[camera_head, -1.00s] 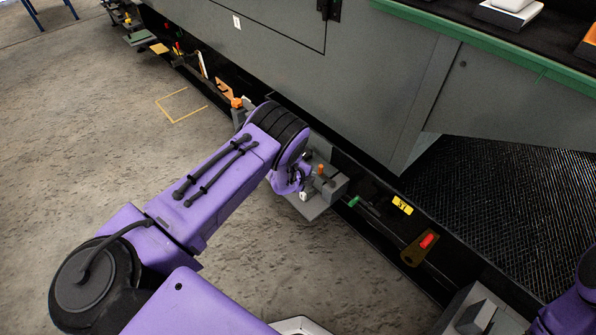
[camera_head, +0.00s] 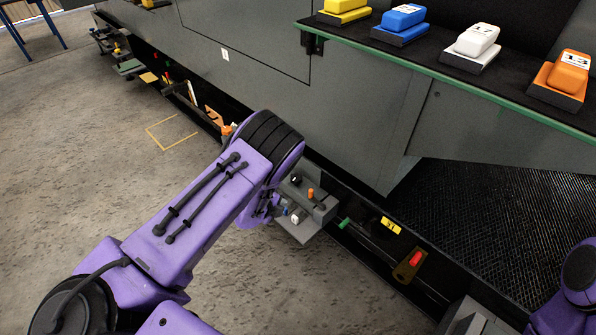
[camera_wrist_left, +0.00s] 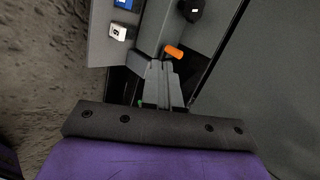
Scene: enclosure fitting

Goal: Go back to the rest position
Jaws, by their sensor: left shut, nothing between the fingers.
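My left arm (camera_head: 215,215) reaches from the lower left toward the low dark ledge along the grey cabinet. In the head view its wrist hides most of the gripper. In the left wrist view my left gripper (camera_wrist_left: 161,66) shows its two grey fingers together, shut with nothing between them. Beyond the fingertips is a grey fixture (camera_wrist_left: 147,38) with an orange peg (camera_wrist_left: 174,51), a black knob and small white and blue blocks. I cannot tell whether the fingers touch it. Part of my right arm (camera_head: 578,285) shows at the right edge; its gripper is out of view.
The grey cabinet (camera_head: 350,110) stands close beyond my left arm. Its green-edged shelf (camera_head: 440,72) holds yellow, blue, white and orange blocks. Concrete floor (camera_head: 70,180) at the left is mostly clear.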

